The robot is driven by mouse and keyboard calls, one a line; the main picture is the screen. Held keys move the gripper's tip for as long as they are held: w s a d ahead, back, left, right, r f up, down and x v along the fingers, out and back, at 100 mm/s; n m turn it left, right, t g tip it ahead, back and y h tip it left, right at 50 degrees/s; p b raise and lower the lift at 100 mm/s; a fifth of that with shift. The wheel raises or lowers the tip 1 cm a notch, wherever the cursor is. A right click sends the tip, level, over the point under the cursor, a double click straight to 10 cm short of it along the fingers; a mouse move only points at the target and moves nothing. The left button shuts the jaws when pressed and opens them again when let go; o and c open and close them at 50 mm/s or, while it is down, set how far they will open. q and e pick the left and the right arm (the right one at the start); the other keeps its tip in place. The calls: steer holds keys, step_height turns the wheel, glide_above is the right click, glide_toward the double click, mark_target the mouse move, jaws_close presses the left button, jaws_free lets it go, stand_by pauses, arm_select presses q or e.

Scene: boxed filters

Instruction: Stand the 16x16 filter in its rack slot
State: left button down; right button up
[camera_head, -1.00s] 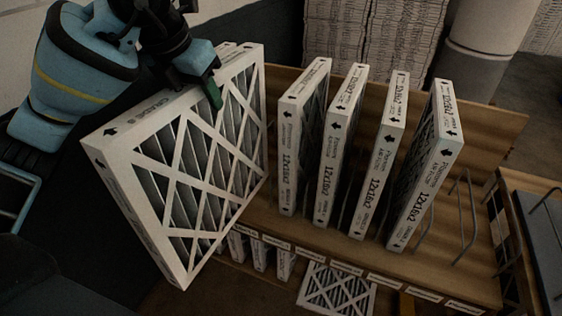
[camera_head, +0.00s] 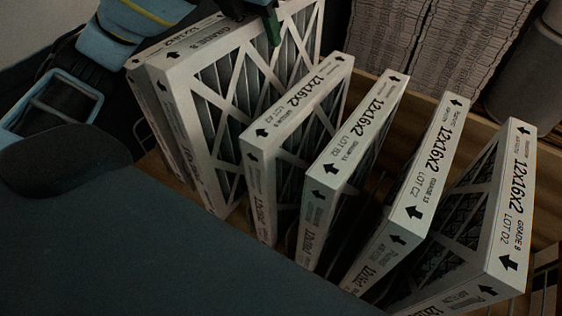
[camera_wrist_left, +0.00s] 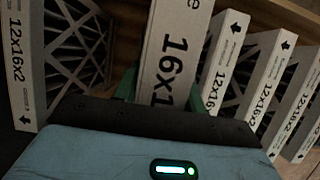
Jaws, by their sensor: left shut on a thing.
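The 16x16 filter (camera_head: 232,82) is a white-framed pleated panel with a lattice face. It stands roughly upright in the rack row, between a filter at its left and the 12x16x2 row at its right. My left gripper (camera_head: 262,22) is shut on its top edge. In the left wrist view the gripper (camera_wrist_left: 162,95) has a green finger on each side of the filter's edge (camera_wrist_left: 175,35), labelled 16x1 and cut off. The filter's bottom edge and its slot are hidden, so I cannot tell whether it is seated. My right gripper is not in view.
Several 12x16x2 filters (camera_head: 355,125) stand close at the right. Another 12x16x2 filter (camera_wrist_left: 25,65) stands at the left in the left wrist view. The wooden rack (camera_head: 480,117) shows behind the row. A dark shape covers the lower left of the head view.

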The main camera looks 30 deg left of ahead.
mark_target(262, 106)
arm_select(q)
steer(key=shift+w, duration=0.2)
steer(key=shift+s, duration=0.15)
steer(key=shift+s+f, duration=0.1)
steer(key=shift+f, duration=0.2)
step_height(262, 106, down, 5)
steer(key=shift+f, duration=0.25)
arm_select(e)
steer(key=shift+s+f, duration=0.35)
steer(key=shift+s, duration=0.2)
arm_select(q)
steer(key=shift+f+b, duration=0.3)
steer(key=shift+f, duration=1.6)
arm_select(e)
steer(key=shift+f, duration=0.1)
arm_select(q)
steer(key=c, duration=0.8)
jaws_free()
steer(key=shift+f, duration=0.1)
steer(key=shift+c, duration=0.2)
